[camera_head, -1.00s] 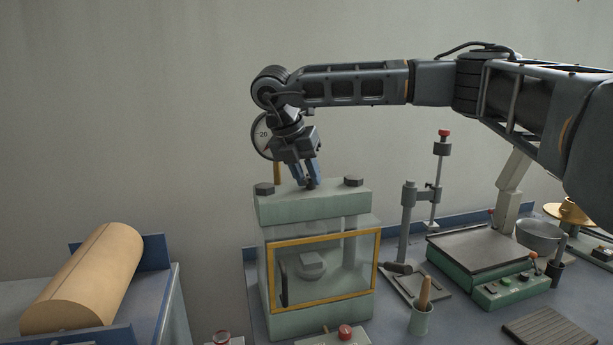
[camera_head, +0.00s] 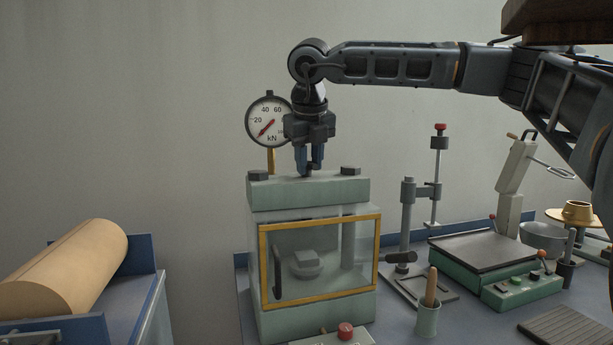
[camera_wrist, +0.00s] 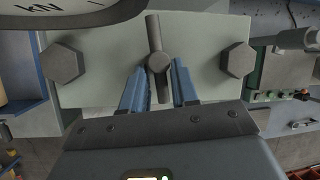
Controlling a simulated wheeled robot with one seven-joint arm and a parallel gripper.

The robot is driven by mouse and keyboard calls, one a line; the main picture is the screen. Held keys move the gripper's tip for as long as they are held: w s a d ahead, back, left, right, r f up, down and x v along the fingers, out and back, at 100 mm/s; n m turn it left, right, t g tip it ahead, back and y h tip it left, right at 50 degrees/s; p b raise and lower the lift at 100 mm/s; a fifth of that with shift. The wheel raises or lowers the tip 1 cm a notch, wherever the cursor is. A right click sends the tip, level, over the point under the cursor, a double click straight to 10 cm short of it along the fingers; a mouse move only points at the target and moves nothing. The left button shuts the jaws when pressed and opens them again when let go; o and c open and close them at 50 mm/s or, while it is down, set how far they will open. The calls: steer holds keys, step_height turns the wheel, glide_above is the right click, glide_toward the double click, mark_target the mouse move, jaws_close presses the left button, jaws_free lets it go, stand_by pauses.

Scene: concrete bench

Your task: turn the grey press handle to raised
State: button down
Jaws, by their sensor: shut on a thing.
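The green press (camera_head: 310,193) stands on the bench with a clear, yellow-framed front door. A grey bar handle with a round hub (camera_wrist: 160,62) sits on top of the press, between two dark hex bolts; in the wrist view the bar runs nearly up and down the picture. My gripper (camera_head: 309,168) points straight down over the middle of the press top. In the head view the fingers hide most of the handle.
A round kN gauge (camera_head: 268,121) stands just behind the press, close to my gripper. A grey column stand (camera_head: 407,220), a cup with a wooden handle (camera_head: 427,319) and a green scale-like unit (camera_head: 485,262) stand to the right. A tan roll (camera_head: 70,268) lies at left.

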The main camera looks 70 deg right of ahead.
steer(key=n, duration=0.1)
steer(key=n+t+b, duration=0.1)
steer(key=n, duration=0.1)
steer(key=n+y+b, duration=0.1)
steer(key=shift+s+d+n+t, duration=0.25)
steer(key=shift+d+n+t, duration=0.05)
steer(key=shift+d, duration=0.1)
steer(key=n, duration=0.1)
steer(key=n+y, duration=0.1)
steer(key=n, duration=0.1)
steer(key=shift+s+d+r+n+t+y, duration=0.1)
steer(key=shift+d+n+t+y, duration=0.2)
steer(key=shift+t, duration=0.1)
steer(key=n+y+p, duration=0.1)
steer(key=n, duration=0.1)
steer(key=n+p, duration=0.1)
steer(key=n, duration=0.1)
steer(key=shift+d+r+y, duration=0.1)
steer(key=shift+d+y, duration=0.25)
steer(key=shift+y, duration=0.05)
steer(key=shift+d+n+y+p, duration=0.25)
steer(key=shift+n+y+p, duration=0.45)
steer(key=shift+n, duration=1.1)
steer(key=shift+w+n, duration=0.2)
steer(key=shift+n, duration=0.1)
steer(key=c, duration=1.2)
jaws_free()
steer(key=shift+o, duration=0.2)
